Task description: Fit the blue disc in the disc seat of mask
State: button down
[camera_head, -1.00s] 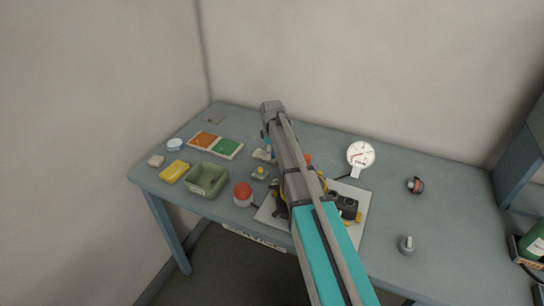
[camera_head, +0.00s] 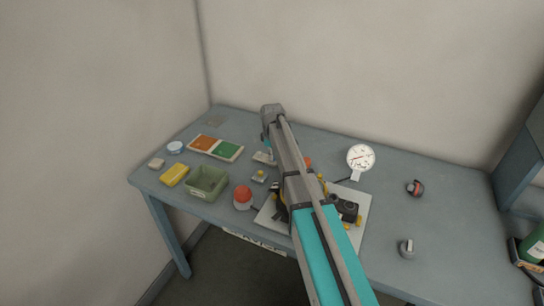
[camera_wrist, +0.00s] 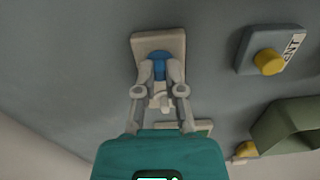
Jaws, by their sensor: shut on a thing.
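My gripper (camera_wrist: 158,72) is shut on the blue disc (camera_wrist: 158,60), seen between its fingertips in the wrist view. The disc is over a pale beige block (camera_wrist: 150,40); I cannot tell whether it touches it. In the head view this pale block (camera_head: 262,157) is beside my gripper (camera_head: 268,150), whose fingers are mostly hidden behind my arm. A dark assembly with yellow parts (camera_head: 347,210) lies on a pale board (camera_head: 358,226), partly behind my arm. I cannot make out a mask or its disc seat for certain.
A grey block with a yellow knob (camera_head: 259,176), green bin (camera_head: 206,182), red-topped jar (camera_head: 242,197) and orange-green tray (camera_head: 216,147) stand left of my arm. A round gauge (camera_head: 361,157) stands right.

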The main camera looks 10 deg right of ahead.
jog(key=shift+r+p, duration=1.25)
jog(key=shift+r, duration=0.1)
jog(key=s+a+r+p, duration=0.2)
jog(key=s+r+p, duration=0.8)
jog(key=s, duration=0.3)
jog(key=shift+s+a, duration=0.15)
jog(key=shift+s, duration=0.25)
jog(key=shift+a+r, duration=0.1)
